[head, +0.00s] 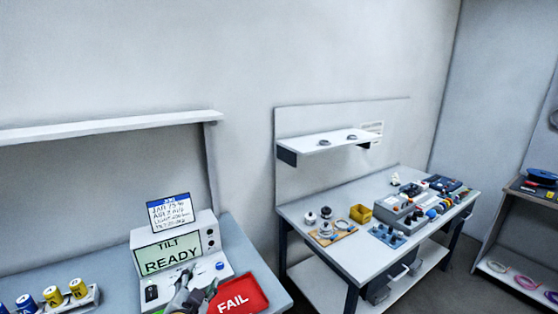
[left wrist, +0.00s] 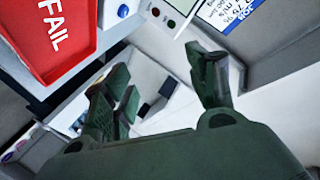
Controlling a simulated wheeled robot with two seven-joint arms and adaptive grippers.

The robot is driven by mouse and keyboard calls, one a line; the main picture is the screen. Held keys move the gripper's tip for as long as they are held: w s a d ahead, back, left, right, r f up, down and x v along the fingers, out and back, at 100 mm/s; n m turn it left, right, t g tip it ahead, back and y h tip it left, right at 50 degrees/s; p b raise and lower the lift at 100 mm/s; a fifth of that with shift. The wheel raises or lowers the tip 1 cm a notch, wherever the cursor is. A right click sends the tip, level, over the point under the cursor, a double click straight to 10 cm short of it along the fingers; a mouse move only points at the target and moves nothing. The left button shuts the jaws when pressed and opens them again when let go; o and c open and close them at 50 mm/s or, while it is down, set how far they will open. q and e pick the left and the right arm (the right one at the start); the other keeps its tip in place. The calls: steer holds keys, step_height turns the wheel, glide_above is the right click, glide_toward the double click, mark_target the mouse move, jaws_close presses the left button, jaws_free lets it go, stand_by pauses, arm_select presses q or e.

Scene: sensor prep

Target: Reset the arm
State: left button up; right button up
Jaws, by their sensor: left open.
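My left gripper (head: 193,293) is at the bottom of the head view, in front of the grey-white tester and beside the red tray. In the left wrist view the left gripper (left wrist: 165,88) has its two dark green fingers spread apart with nothing between them. The tester (head: 205,238) has a screen reading "TILT READY" and a card with writing on top. The red FAIL tray (head: 258,281) lies right of the gripper; it also shows in the left wrist view (left wrist: 75,62) at upper left. My right gripper is not in view.
A rack of yellow and blue cylinders (head: 88,298) stands at lower left. A shelf (head: 110,128) hangs above the left bench. Floor shows between that bench and the right shelving.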

arm_select(q)
steer(key=s+f+n+g+h, duration=0.1)
steer(key=s+f+n+g, duration=0.2)
steer(key=s+f+g, duration=0.6)
steer(key=s+f+n+g, duration=0.2)
steer(key=s+f, duration=0.5)
steer(key=s, duration=0.6)
step_height(320, 180, down, 33)
steer(key=s+g, duration=0.2)
steer(key=s+a+f, duration=0.2)
steer(key=s+f, duration=0.8)
steer(key=s, duration=0.1)
steer(key=s+a+f+g, duration=0.1)
steer(key=s+a+f, duration=0.1)
steer(key=s+f, duration=0.8)
steer(key=shift+s+a, duration=0.25)
steer(key=shift+s, duration=0.65)
